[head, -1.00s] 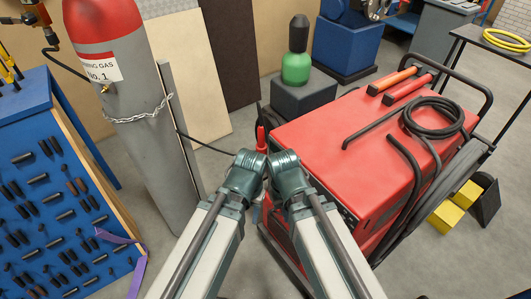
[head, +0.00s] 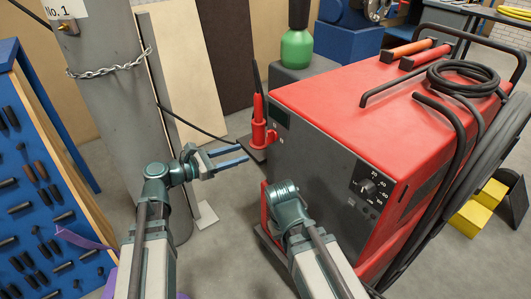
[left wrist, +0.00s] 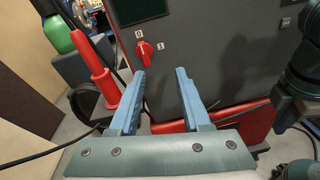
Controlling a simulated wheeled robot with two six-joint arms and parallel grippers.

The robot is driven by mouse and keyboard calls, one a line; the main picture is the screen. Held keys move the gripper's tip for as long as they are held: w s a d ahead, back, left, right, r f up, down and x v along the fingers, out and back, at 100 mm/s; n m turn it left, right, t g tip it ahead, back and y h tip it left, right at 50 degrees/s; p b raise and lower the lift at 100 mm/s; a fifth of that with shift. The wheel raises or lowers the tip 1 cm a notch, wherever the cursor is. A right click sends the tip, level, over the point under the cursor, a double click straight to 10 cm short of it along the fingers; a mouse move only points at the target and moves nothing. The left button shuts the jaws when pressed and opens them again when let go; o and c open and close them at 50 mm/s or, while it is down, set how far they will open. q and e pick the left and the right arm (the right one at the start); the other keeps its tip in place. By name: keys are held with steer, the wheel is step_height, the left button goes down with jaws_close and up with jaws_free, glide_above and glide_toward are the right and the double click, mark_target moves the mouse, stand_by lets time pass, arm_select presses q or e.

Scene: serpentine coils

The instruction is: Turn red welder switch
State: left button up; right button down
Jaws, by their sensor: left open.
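The red welder (head: 330,85) stands at the right, its dark front panel facing left. Its red switch (left wrist: 145,50) is a small knob between marks 0 and 1 in the left wrist view, below a dark display; in the head view it shows small (head: 271,137). My left gripper (head: 243,154) is open and empty, its blue fingers pointing toward the panel. In the left wrist view the fingers (left wrist: 162,72) lie below the switch, apart from it. My right arm is low before the panel; its gripper is hidden.
A red torch (head: 258,112) stands beside the panel's left edge, close to the switch. A green bottle (head: 297,48) stands behind. A black dial (head: 368,187) sits on the panel's right.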

mark_target(267, 133)
arm_select(q)
steer(key=w+d+n, duration=0.1)
steer(key=w+d, duration=0.3)
steer(key=w+d+n+t+b, duration=0.1)
steer(key=w+d, duration=0.3)
steer(key=w, duration=0.1)
steer(key=shift+w+d+r+t, duration=0.1)
steer(key=shift+d+r+t, duration=0.1)
steer(key=shift+d+t, duration=0.1)
stand_by(0.5)
jaws_close()
